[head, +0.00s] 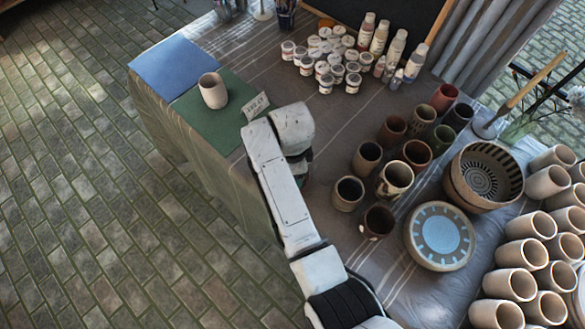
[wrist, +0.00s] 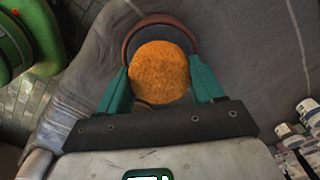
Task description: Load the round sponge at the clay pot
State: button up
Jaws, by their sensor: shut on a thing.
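In the wrist view, the round orange sponge (wrist: 160,72) sits between the two teal fingers of my gripper (wrist: 160,78), which is shut on it. Behind the sponge, in line with it, is a round vessel with a reddish-brown rim and a dark inside, likely the clay pot (wrist: 133,40). The sponge covers its lower part. I cannot tell whether the sponge touches it.
In the head view, several dark cups (head: 367,158) stand right of my arm, near a decorated plate (head: 440,236) and a slotted bowl (head: 486,176). Paint jars (head: 325,68) and bottles stand at the back.

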jog(key=shift+f, duration=0.55)
dwell(1.9)
notch_tip(320, 180, up, 5)
jog(key=p, duration=0.5)
jog(key=shift+r, duration=1.1)
jog(key=shift+f, duration=0.1)
